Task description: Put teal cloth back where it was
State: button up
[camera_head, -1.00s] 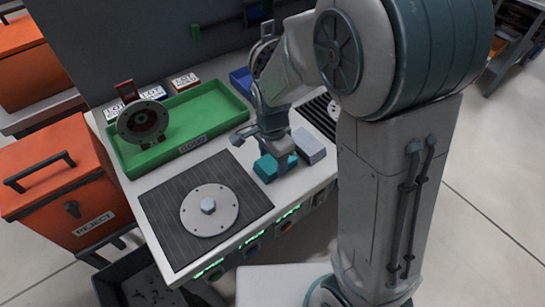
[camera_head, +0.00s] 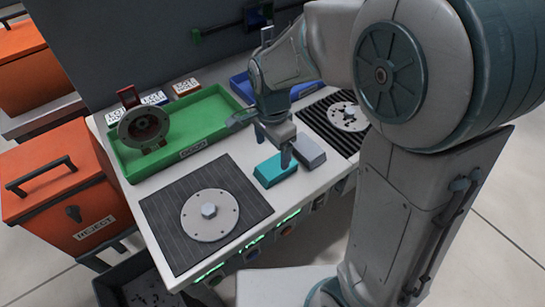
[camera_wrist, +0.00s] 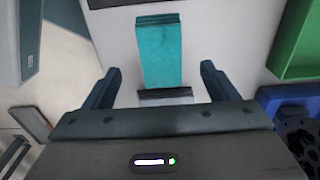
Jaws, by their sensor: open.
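The teal cloth (camera_head: 276,170) is a folded block lying on the white bench top, against a grey block (camera_head: 309,152) on its right. My gripper (camera_head: 268,140) is just above and behind the cloth in the head view, with its fingers apart and nothing between them. In the wrist view the cloth (camera_wrist: 159,52) lies ahead of the gap between my two fingers (camera_wrist: 160,80). Part of the grey block (camera_wrist: 165,96) shows between the fingers there. My fingers partly cover the blocks in the head view.
A green tray (camera_head: 122,158) with a round flanged part (camera_head: 145,127) stands at the back left. A dark ribbed mat (camera_head: 165,215) with a metal disc (camera_head: 210,214) is at front left. Another ribbed mat (camera_head: 318,115) and a blue tray (camera_wrist: 268,98) are to the right. An orange reject bin (camera_head: 55,195) stands left.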

notch_tip(320, 180, up, 6)
jog(key=s+d+r+n+t, duration=0.1)
jog(key=s+d+n+t, duration=0.1)
jog(key=s+d+n, duration=0.9)
jog(key=shift+s+d+r, duration=0.2)
jog(key=shift+s+d, duration=0.05)
jog(key=shift+d, duration=0.55)
